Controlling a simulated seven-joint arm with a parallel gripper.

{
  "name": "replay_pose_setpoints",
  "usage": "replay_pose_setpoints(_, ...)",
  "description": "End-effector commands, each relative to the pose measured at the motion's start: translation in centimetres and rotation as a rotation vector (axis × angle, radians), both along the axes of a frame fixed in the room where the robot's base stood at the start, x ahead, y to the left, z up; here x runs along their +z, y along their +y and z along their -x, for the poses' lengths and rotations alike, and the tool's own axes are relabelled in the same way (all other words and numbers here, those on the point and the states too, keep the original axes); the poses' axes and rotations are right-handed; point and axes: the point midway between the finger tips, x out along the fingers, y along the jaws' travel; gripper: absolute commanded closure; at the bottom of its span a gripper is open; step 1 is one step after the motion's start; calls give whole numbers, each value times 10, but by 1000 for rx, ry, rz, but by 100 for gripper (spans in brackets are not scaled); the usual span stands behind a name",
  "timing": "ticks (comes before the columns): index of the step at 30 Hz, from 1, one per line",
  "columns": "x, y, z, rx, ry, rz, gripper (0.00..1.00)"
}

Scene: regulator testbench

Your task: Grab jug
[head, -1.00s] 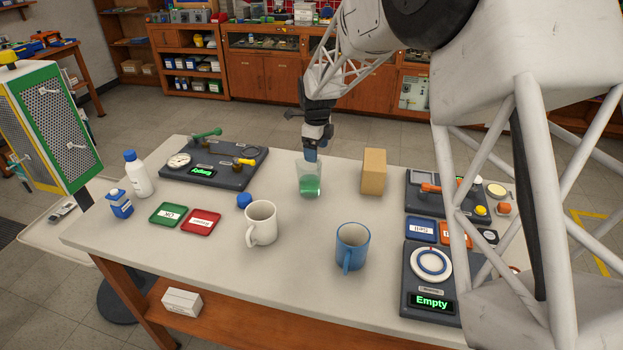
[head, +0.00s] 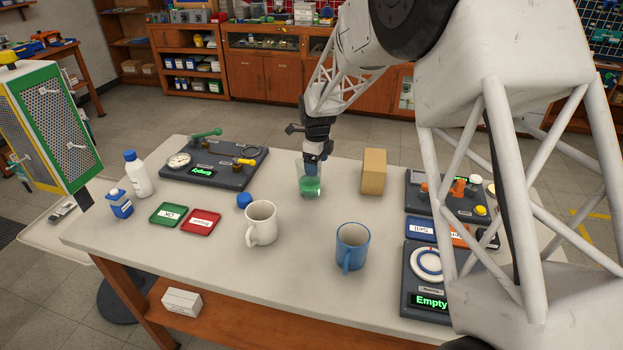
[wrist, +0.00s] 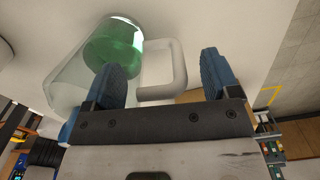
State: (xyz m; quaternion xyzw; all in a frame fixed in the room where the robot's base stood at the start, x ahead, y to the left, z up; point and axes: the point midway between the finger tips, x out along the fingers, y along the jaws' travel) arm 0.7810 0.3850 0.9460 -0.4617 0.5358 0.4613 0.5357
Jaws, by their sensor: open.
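The jug (head: 310,187) is a clear vessel with green liquid in its lower part, standing on the table behind the two mugs. In the wrist view the jug (wrist: 75,75) is at the upper left, with a pale loop handle (wrist: 178,75) on its right side. My gripper (head: 312,168) is at the jug, its lower part overlapping the jug's upper part in the head view. In the wrist view my gripper (wrist: 165,82) is open, its two blue fingers on either side of the handle. One finger lies between the jug's body and the handle; contact cannot be told.
A tan block (head: 373,171) stands just right of the jug. A white mug (head: 261,224) and a blue mug (head: 351,246) stand nearer the front. Dark device panels lie left (head: 215,178) and right (head: 412,192).

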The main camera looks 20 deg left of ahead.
Motion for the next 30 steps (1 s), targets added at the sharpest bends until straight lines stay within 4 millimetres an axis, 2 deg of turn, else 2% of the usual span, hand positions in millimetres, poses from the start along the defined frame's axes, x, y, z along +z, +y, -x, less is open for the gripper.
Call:
replay_pose_setpoints(10,0,0,0,0,0,0,20)
replay_pose_setpoints(22,0,0,0,0,0,0,81)
replay_pose_setpoints(30,1,0,0,0,0,0,82)
